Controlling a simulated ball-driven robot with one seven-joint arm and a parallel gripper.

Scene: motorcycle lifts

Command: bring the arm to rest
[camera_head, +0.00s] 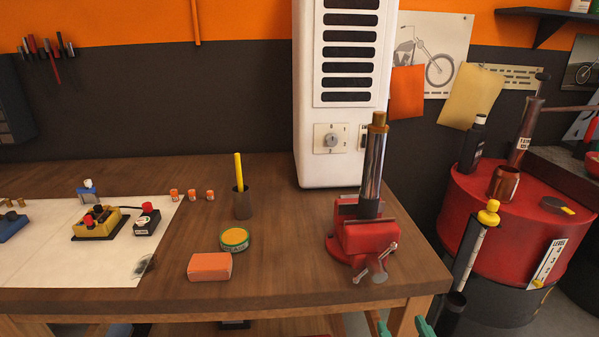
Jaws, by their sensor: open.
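Two teal fingertips of my gripper (402,326) show at the bottom edge, right of the middle. They stand apart with nothing visible between them, so the gripper is open. The rest of the gripper and the arm are below the picture and hidden. The tips appear in front of the workbench (300,297), near its front right corner and below the red vise (366,240).
The vise holds an upright metal tube (373,165). An orange block (210,267), a round green-yellow tin (235,239) and a brown cup (242,205) stand on the bench. A white cabinet (345,90) stands behind. A red drum (520,235) stands to the right.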

